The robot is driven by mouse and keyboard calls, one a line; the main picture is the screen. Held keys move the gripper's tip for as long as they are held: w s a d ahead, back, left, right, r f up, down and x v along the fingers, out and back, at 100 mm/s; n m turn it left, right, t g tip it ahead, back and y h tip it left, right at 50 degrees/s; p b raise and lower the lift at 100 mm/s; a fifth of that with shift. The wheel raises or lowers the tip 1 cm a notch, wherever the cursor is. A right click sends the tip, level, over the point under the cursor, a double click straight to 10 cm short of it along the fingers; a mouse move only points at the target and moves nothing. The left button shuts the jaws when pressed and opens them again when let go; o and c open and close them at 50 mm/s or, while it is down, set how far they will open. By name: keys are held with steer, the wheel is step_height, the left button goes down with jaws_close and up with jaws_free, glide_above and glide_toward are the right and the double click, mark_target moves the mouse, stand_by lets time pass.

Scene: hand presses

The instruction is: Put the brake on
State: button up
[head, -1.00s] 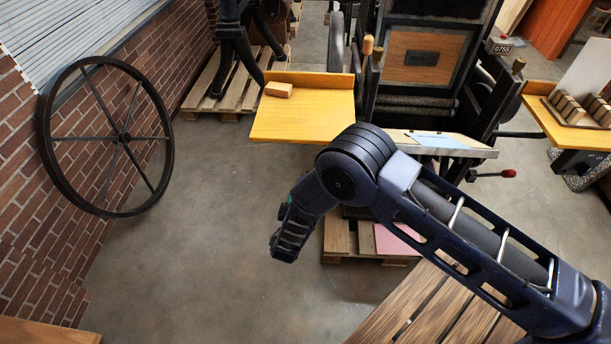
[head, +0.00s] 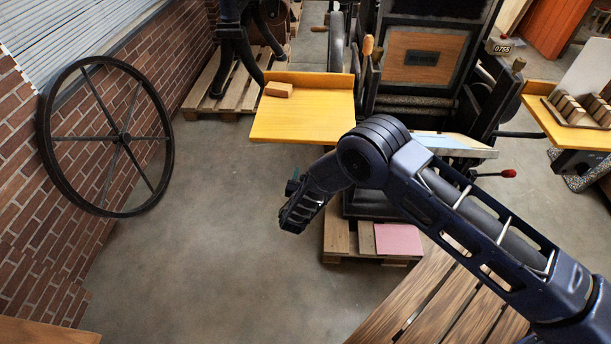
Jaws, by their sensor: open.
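The hand press (head: 395,100) stands in the middle, with a dark frame and a wooden panel. A black lever with a red knob (head: 508,173) sticks out to the right from its lower right side. A lever with a wooden handle (head: 367,45) stands upright at its left side. Neither is labelled as the brake. My gripper (head: 291,217) hangs at the end of my bent arm, below the yellow board and left of the press. It is open and apart from both levers. Its fingertips are small and dark, and no object shows between them.
A yellow board (head: 300,125) with a wooden block (head: 278,89) juts out left of the press. Another yellow board (head: 540,105) is at the right. A pallet (head: 337,240) with a pink sheet (head: 397,240) lies below. A large spoked wheel (head: 124,137) leans at the left wall. The floor between is clear.

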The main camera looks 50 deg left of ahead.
jaws_close()
steer(key=shift+s+d+f+y, duration=0.3)
steer(key=shift+s+f, duration=0.1)
steer(key=shift+f, duration=0.05)
steer(key=s+d+f+t+y, duration=0.1)
steer(key=s+d+f+t, duration=0.1)
steer(key=f, duration=0.6)
steer(key=s+d+f+m+t+y, duration=0.1)
steer(key=s+d+f+t+y, duration=0.1)
steer(key=s+d+f, duration=0.3)
steer(key=shift+s+d+f+t, duration=0.25)
steer(key=shift+f+t, duration=0.45)
steer(key=shift+f, duration=1.05)
steer(key=shift+d+f, duration=0.1)
jaws_free()
steer(key=shift+r, duration=0.2)
